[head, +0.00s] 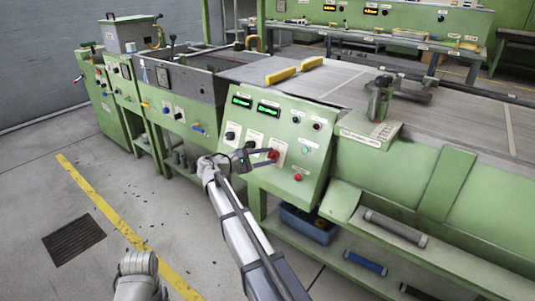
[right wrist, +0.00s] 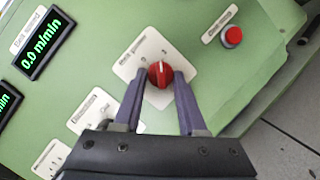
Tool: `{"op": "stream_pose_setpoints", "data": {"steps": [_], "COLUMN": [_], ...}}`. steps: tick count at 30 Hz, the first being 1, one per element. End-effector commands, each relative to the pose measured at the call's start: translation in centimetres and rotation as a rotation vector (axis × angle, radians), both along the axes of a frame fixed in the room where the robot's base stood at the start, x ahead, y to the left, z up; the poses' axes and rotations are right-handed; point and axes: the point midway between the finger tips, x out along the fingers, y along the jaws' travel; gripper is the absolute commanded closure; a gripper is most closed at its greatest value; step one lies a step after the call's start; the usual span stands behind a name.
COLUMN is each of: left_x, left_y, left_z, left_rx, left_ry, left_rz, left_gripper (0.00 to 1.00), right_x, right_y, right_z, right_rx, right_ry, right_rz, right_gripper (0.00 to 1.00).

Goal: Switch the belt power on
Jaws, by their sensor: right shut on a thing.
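The red belt power knob (right wrist: 160,75) sits on a white label plate (right wrist: 132,62) on the sloped green control panel (head: 318,167). Its white mark points up in the right wrist view, roughly at the middle of the plate's printed marks, which are too small to read surely. My right gripper (right wrist: 160,78) has its two purple-grey fingers on either side of the knob, closed on it. In the head view the right gripper (head: 270,156) reaches the red knob (head: 274,155) from the left. My left gripper is not in view.
A red push button (right wrist: 233,35) sits near the knob's plate. A green-lit display (right wrist: 48,42) reads 0.0 m/min. Other black knobs (head: 231,135) are on the same panel. A blue crate (head: 308,224) stands on the shelf below. The floor at left is clear.

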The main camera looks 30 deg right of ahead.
Motion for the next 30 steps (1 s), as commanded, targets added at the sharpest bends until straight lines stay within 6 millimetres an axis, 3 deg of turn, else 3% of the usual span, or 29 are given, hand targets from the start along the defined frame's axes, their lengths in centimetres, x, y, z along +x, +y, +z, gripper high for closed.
{"op": "stream_pose_setpoints", "data": {"steps": [13,30], "left_x": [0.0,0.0], "left_y": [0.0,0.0], "left_z": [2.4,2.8], "left_rx": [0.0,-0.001], "left_ry": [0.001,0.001], "left_rz": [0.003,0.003], "left_gripper": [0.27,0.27], "right_x": [0.1,0.1], "right_y": [-0.1,-0.1], "right_z": [0.4,0.2], "right_rx": [0.097,0.124], "right_ry": [-0.235,-0.299], "right_rz": [-0.103,-0.129], "right_gripper": [1.0,1.0]}}
